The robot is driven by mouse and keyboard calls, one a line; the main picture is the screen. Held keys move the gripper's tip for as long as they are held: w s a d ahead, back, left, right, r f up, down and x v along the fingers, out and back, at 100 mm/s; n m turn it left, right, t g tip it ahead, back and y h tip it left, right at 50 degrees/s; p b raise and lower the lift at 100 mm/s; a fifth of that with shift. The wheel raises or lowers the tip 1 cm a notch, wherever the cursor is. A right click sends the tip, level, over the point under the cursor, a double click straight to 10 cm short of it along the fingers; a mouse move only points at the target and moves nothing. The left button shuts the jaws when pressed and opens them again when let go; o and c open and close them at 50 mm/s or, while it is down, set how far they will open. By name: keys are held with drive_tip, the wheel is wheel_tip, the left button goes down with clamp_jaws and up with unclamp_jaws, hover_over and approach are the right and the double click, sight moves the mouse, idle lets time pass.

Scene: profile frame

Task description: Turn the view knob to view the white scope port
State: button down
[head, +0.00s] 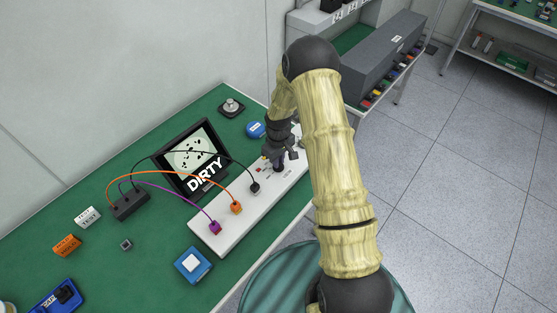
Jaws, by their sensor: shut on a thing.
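A long white panel (225,238) lies on the green bench and carries a purple plug (214,228), an orange plug (236,207) and a black plug (254,187) with cables. My gripper (279,160) is at the panel's far right part, shut on a small dark upright piece that looks like the view knob (278,166). The fingers partly hide it, and its pointer is not readable. A black-framed screen (193,157) behind the panel shows a pale round image with dark spots and the word DIRTY. The white scope port cannot be made out.
A black box (130,206) feeds the cables arching over to the panel. A blue-and-white block (193,264) lies in front, a blue round item (256,130) and a grey disc-like item (231,106) behind. My arm covers the panel's right side.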

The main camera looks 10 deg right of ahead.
drive_tip(key=m+b, duration=0.2)
drive_tip(key=m, duration=0.2)
drive_tip(key=shift+w, duration=0.1)
drive_tip(key=shift+m+b, duration=0.7)
drive_tip(key=shift+m, duration=1.4)
drive_tip(key=shift+r, duration=0.1)
drive_tip(key=c, duration=1.4)
unclamp_jaws()
drive_tip(key=shift+c, duration=0.2)
wheel_tip(320, 180, up, 17)
drive_tip(key=b, duration=0.2)
drive_tip(key=shift+r+b, duration=0.15)
drive_tip(key=shift+b, duration=0.15)
